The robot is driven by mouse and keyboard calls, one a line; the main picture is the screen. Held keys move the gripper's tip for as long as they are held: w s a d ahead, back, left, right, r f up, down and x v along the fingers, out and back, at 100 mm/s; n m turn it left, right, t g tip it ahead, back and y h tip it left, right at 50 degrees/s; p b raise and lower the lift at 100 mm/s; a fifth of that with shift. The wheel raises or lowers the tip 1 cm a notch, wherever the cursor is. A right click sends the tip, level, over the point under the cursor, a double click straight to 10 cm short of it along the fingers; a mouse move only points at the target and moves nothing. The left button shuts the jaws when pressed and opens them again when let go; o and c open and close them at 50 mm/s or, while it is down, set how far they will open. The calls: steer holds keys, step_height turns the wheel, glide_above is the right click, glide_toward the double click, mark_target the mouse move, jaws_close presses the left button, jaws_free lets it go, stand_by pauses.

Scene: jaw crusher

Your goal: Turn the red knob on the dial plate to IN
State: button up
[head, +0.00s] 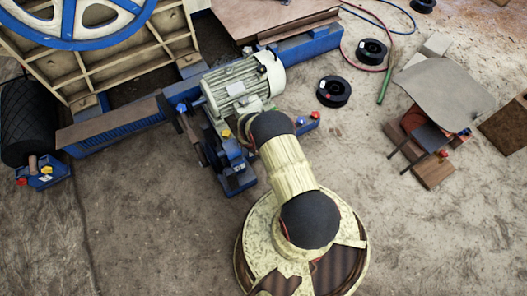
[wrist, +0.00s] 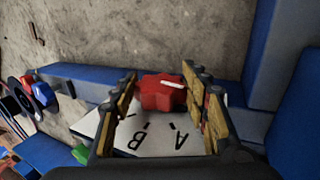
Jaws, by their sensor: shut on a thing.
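The red knob (wrist: 158,93) is a lobed piece in the middle of the wrist view. A white mark on its top points to the right of the picture. A white dial plate (wrist: 155,141) lies under it, tilted in view, with the letters A and B readable; no word IN shows. My gripper (wrist: 162,88) has its fingers on either side of the knob and is shut on it. The fingers and palm hide parts of the plate. In the head view my arm hides the gripper, and I cannot make out the knob or plate there.
A grey-green motor (head: 243,86) sits on the blue machine frame (head: 115,133), close to my arm. A large blue-rimmed wheel (head: 75,20) stands at upper left. Black spools (head: 334,91) and stacked boards (head: 430,170) lie at right. The ground at lower left is clear.

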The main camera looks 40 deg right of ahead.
steer(key=shift+s+f, duration=0.1)
steer(key=shift+s, duration=0.1)
steer(key=o, duration=1.2)
steer(key=shift+w, duration=0.15)
steer(key=shift+c, duration=0.2)
steer(key=shift+r, duration=0.2)
steer(key=v, duration=1.1)
steer(key=shift+a+r, duration=0.25)
steer(key=shift+r, duration=0.05)
steer(key=shift+w, duration=0.1)
